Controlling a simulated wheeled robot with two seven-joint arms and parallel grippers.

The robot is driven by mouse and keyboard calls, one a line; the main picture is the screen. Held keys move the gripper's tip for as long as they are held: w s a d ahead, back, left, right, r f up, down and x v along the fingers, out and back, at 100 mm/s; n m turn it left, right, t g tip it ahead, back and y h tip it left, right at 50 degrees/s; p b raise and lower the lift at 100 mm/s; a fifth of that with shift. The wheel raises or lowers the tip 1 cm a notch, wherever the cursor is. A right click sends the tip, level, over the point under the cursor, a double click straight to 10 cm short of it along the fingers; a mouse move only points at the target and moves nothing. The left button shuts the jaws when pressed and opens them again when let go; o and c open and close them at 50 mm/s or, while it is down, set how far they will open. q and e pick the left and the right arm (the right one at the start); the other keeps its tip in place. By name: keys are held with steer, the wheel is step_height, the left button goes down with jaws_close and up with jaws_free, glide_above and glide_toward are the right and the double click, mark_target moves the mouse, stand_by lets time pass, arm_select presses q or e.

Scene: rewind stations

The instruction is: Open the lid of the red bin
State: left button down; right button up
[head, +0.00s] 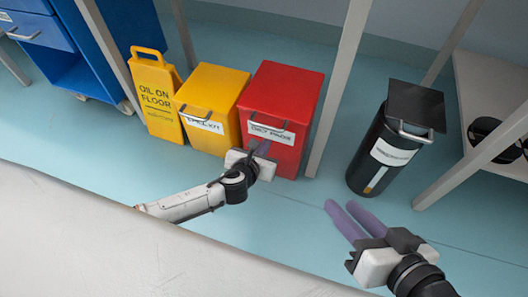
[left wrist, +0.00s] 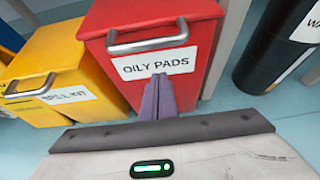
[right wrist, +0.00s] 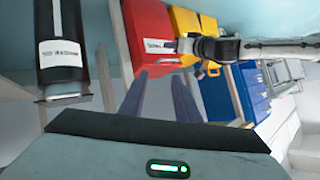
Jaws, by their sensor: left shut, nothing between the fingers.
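The red bin (head: 284,103) stands on the floor between the yellow bin and a table leg, its lid down. Its front label reads "OILY PADS" in the left wrist view (left wrist: 157,64), with a metal handle (left wrist: 148,38) above the label. My left gripper (head: 262,147) is shut and empty, its purple fingers (left wrist: 158,97) in front of the label, below the handle. Whether they touch the bin I cannot tell. My right gripper (head: 350,219) is open and empty over the floor to the right. The red bin also shows in the right wrist view (right wrist: 148,30).
A yellow spill kit bin (head: 214,90) stands left of the red bin, and a yellow "OIL ON FLOOR" sign (head: 155,92) beyond it. A black bin (head: 385,145) stands to the right. A pale table leg (head: 338,90) rises beside the red bin. The floor in front is clear.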

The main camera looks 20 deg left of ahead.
arm_select(q)
steer(key=r, duration=0.4)
steer(key=shift+w, duration=0.2)
arm_select(e)
steer(key=shift+w+a+f, duration=0.1)
steer(key=shift+a+f, duration=0.05)
arm_select(q)
steer(key=shift+r+p, duration=0.15)
steer(key=shift+p, duration=0.25)
